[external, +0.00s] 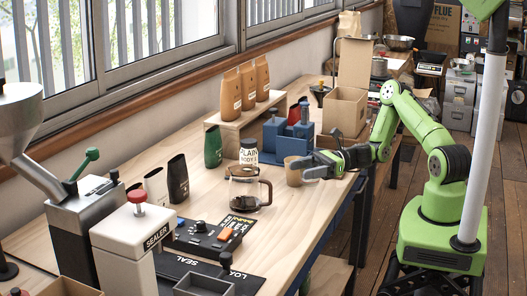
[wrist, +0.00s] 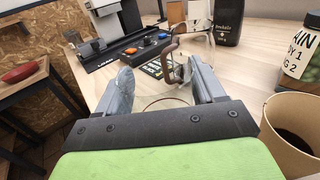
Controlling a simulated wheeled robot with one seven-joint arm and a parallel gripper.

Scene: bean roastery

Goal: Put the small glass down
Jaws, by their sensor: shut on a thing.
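My gripper (external: 314,164) reaches over the right edge of the workbench, close beside a tan cup (external: 293,174). In the wrist view its two fingers (wrist: 160,88) stand well apart, with a clear small glass (wrist: 165,101) held between them. Only a faint curved rim of the glass shows, and its base is hidden. In the external view I cannot make out the glass. I cannot tell whether it touches the bench. The tan cup (wrist: 292,132), with dark contents, stands right of the gripper in the wrist view.
A glass carafe (external: 245,189) with a brown handle stands left of the gripper, ahead in the wrist view. A labelled jar (external: 249,152), a control panel (external: 212,235) and a sealer (external: 133,244) are also on the bench. Bare wood (external: 300,207) lies in front of the cup.

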